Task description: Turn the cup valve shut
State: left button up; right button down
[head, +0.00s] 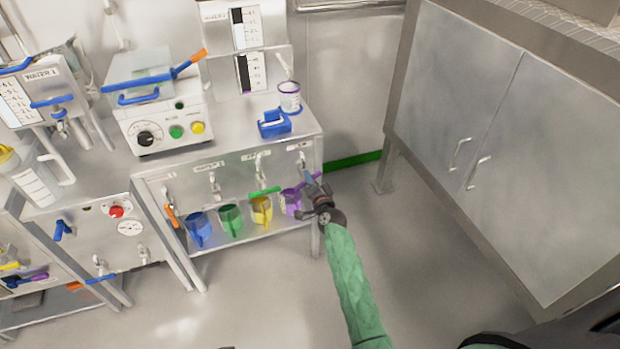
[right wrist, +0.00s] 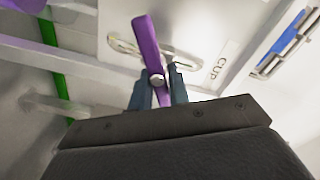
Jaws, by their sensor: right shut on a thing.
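The cup valve's purple lever handle (right wrist: 146,42) shows in the right wrist view, with a round bolt near its middle and the label CUP (right wrist: 215,70) on the panel to its right. My right gripper (right wrist: 158,93) is shut on this handle, with one finger on each side. The lever runs roughly along the fingers, leaning slightly left at its far end. In the head view my right gripper (head: 310,187) is at the right end of the bench front and hides much of the valve. My left gripper is not in view.
A purple-rimmed container (head: 289,97) and a blue holder (head: 273,124) are on top. A large cabinet (head: 480,130) stands right; floor between is clear.

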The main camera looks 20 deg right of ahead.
jog(key=m, duration=0.3)
jog(key=shift+f, duration=0.2)
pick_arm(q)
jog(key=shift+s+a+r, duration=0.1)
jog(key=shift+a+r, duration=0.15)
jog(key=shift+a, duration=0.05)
pick_arm(e)
jog(key=shift+d+f+m, duration=0.1)
jog(key=shift+m, duration=1.3)
jog(key=c, duration=1.3)
grip_release()
jog(key=shift+c, duration=0.2)
